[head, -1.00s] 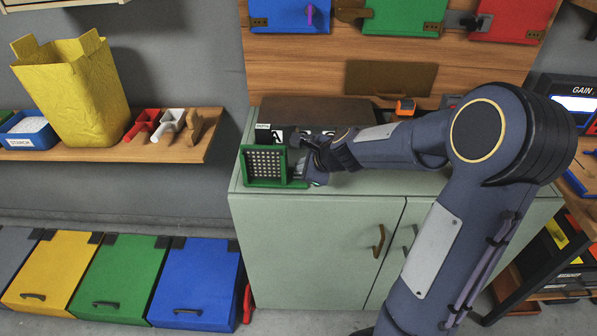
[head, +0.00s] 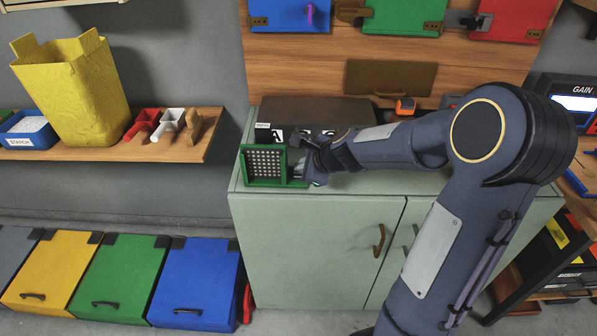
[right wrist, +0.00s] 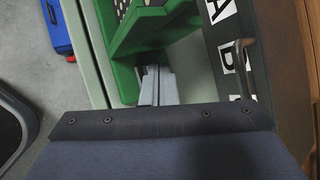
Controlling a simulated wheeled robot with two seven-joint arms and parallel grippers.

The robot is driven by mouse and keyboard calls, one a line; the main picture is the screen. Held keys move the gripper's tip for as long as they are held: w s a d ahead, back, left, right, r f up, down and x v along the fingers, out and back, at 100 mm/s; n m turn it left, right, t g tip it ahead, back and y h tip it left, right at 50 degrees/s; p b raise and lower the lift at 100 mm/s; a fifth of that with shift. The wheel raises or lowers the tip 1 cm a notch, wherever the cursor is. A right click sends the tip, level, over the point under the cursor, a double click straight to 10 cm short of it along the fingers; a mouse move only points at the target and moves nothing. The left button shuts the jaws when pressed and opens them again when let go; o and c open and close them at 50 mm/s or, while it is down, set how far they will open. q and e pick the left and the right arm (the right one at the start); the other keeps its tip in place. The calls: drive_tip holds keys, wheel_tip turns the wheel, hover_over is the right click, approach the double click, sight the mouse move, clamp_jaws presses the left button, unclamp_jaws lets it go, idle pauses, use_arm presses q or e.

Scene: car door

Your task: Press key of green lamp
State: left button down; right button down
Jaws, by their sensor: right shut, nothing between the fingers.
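I cannot make out a lit green lamp. A green-framed panel with a grid of pale dots (head: 265,165) stands at the left front of the pale green cabinet top. Its green frame also shows in the right wrist view (right wrist: 150,30). Behind it is a dark box (head: 320,111) with white letter squares, partly hidden by my arm. The right wrist view shows the letter squares (right wrist: 228,58) on a dark face. My right gripper (head: 301,172) is shut and empty just right of the green frame; its grey fingers (right wrist: 157,72) lie close together there. My left gripper is not in view.
An orange-and-black object (head: 405,107) sits at the back of the cabinet top (head: 420,182). A wooden shelf (head: 190,152) at left holds a yellow bag (head: 75,90) and a blue bin (head: 28,132). Coloured flaps line the upper board.

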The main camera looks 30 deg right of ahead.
drive_tip(key=shift+f, duration=0.35)
drive_tip(key=shift+r+p, duration=0.3)
drive_tip(key=shift+r, duration=0.15)
wheel_tip(320, 180, up, 6)
drive_tip(key=p, duration=0.6)
drive_tip(key=shift+r, duration=0.1)
idle(0.5)
